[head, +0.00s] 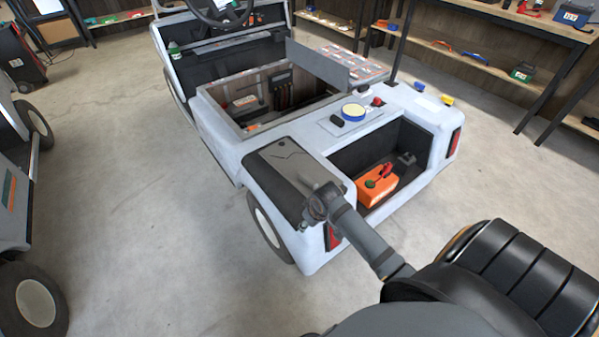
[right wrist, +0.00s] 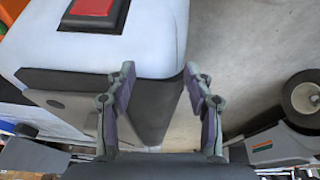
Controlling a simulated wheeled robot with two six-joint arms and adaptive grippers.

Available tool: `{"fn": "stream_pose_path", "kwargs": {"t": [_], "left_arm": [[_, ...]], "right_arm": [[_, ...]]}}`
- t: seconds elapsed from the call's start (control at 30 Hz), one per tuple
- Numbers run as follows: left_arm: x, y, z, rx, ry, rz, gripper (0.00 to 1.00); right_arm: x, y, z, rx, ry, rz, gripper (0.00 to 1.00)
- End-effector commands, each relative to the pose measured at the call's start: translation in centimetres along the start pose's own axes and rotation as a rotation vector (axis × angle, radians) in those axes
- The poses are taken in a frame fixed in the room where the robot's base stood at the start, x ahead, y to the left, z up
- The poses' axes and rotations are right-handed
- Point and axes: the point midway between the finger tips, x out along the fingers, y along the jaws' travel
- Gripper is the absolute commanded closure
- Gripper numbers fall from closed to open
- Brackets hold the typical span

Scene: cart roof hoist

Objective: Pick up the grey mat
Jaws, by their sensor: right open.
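The grey mat (head: 287,163) lies over the near left corner of the white cart (head: 237,135), and its dark edge hangs down the cart's side. In the right wrist view the mat (right wrist: 153,108) shows as a dark grey sheet bent over the corner. My right gripper (head: 318,198) is at the mat's near end, partly hidden by its own wrist in the head view. In the right wrist view its two fingers (right wrist: 160,85) are spread, one on each side of the hanging part of the mat. I cannot tell whether they touch it. My left gripper is in neither view.
An orange box (head: 374,186) sits in the cart's rear bay. A yellow-topped round tin (head: 353,112) and small parts stand on the cart's rear deck. A red tail light (right wrist: 97,7) is close to my right gripper. Another vehicle (head: 15,160) stands at the left, with open floor between.

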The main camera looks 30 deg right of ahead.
Motion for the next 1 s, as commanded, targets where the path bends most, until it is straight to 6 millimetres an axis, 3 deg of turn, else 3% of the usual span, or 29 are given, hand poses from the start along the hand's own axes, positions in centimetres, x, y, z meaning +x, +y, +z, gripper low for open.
{"fn": "stream_pose_path", "kwargs": {"t": [0.3, 0.5, 0.7, 1.0], "left_arm": [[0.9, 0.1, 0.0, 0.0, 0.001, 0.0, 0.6], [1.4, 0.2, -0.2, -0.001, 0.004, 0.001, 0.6], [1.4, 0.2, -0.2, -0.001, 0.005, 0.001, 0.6], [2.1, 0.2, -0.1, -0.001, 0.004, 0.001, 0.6]], "right_arm": [[-4.0, 6.0, -9.6, -0.024, 0.065, -0.02, 0.47], [-7.9, 9.8, -14.2, -0.02, 0.089, -0.048, 0.47], [-8.3, 10.7, -15.1, -0.006, 0.092, -0.061, 0.47], [-3.6, 10.3, -15.4, -0.004, 0.09, -0.063, 0.47]]}}
